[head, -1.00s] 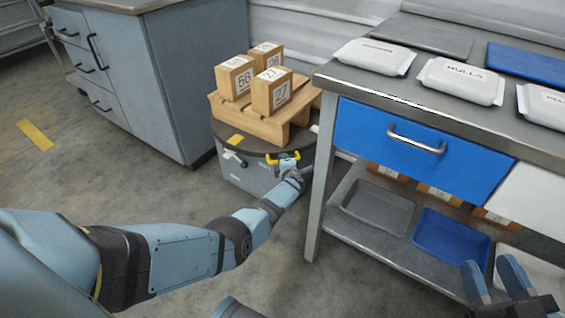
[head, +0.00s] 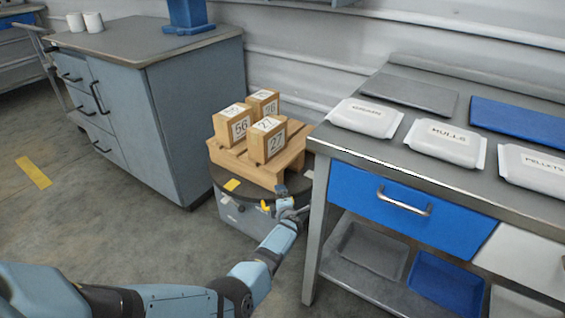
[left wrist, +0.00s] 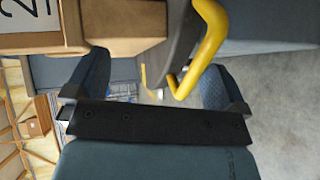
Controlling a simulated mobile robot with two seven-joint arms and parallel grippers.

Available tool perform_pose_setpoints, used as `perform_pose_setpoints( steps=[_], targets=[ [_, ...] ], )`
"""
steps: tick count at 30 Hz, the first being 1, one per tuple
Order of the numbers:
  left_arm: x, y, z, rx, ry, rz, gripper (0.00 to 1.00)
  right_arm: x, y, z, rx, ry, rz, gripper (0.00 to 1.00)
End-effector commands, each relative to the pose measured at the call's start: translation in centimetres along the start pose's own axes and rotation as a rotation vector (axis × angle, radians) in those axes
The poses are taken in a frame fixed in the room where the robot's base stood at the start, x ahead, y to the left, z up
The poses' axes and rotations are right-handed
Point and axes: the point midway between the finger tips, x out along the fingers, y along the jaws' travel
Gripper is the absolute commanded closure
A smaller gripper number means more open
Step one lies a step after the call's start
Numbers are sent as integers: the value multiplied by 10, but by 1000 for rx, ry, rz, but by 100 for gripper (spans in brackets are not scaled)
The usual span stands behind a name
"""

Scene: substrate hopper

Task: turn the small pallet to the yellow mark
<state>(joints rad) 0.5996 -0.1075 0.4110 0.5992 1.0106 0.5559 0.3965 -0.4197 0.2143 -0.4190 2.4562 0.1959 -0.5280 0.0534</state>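The small pallet (head: 283,172) is wooden and carries several numbered boxes (head: 238,124). It sits on a dark round top (head: 215,177) over a grey base (head: 237,216). A yellow mark (head: 232,185) lies on the front left of the round top. A yellow handle (head: 265,206) shows at the front edge, partly hidden by my left gripper (head: 284,198). In the left wrist view the yellow handle (left wrist: 208,45) is large, close to the right finger. That gripper's fingers (left wrist: 150,80) are spread apart, with no grip on the handle visible. My right gripper is out of view.
A steel workbench (head: 312,235) with a blue drawer (head: 405,207) stands close to the right of the pallet. A grey cabinet (head: 165,135) stands at the left. A yellow floor stripe (head: 33,172) lies far left. Open floor lies in front.

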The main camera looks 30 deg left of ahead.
Motion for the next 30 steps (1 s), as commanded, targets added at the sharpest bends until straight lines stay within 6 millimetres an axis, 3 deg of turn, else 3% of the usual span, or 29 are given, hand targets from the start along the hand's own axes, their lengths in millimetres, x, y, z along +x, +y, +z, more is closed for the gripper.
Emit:
perform_pose_setpoints(
  steps=[1, 2, 4, 9, 16, 30],
  targets=[
    [-1, 65, 12, -15, 0, 59, 19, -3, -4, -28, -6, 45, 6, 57],
    [-2, 73, 12, -13, 0, 61, 19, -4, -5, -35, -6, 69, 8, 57],
    [-7, 90, 12, -14, 0, 60, 59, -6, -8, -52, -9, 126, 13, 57],
    [-15, 116, 10, -12, -1, 51, 59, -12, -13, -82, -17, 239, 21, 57],
    [-20, 135, 9, -12, -1, 47, 59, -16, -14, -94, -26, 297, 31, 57],
    [-21, 135, 8, -12, -1, 45, 59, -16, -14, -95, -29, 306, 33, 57]
  ],
)
